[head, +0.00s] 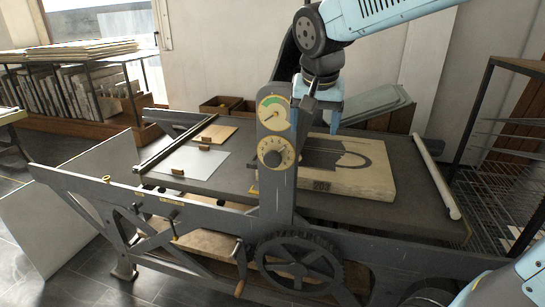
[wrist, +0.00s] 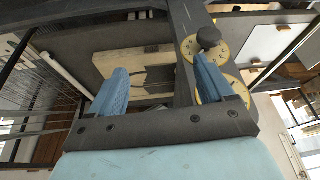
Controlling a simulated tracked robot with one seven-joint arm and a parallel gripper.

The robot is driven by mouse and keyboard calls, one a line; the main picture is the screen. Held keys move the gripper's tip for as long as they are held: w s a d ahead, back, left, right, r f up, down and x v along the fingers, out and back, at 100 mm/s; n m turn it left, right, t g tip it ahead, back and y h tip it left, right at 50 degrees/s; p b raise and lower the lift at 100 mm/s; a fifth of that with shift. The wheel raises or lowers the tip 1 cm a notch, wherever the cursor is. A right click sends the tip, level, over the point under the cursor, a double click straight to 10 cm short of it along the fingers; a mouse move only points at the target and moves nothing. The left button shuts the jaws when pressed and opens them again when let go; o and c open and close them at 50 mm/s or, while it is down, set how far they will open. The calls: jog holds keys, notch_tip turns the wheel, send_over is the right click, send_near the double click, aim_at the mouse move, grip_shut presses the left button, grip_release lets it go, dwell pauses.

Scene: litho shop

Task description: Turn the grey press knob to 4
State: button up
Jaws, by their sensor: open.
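The grey press knob (head: 272,158) sits on a round yellow numbered dial (head: 287,154) on the press's upright post. In the wrist view the knob (wrist: 208,37) is a dark round cap at the top, over its dial (wrist: 188,48). The number it points to is too small to read. My gripper (head: 318,112) is behind and to the right of the post's top, above the press bed. In the wrist view my gripper (wrist: 161,65) is open and empty. Its right finger is just below the knob in the picture, with no visible contact.
A gauge with a green band (head: 273,113) is above the knob on the same post (head: 277,205). A pale litho stone (head: 365,180) marked 203 lies on the dark bed (head: 415,212), right of the post. A gear wheel (head: 298,263) is below. Wire racks stand at right.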

jog(key=m+h, duration=0.1)
send_near(271, 154)
jog(key=x, duration=1.1)
jog(key=shift+c, duration=0.5)
jog(key=shift+r, duration=0.1)
jog(key=c, duration=0.9)
jog(key=shift+c, duration=0.2)
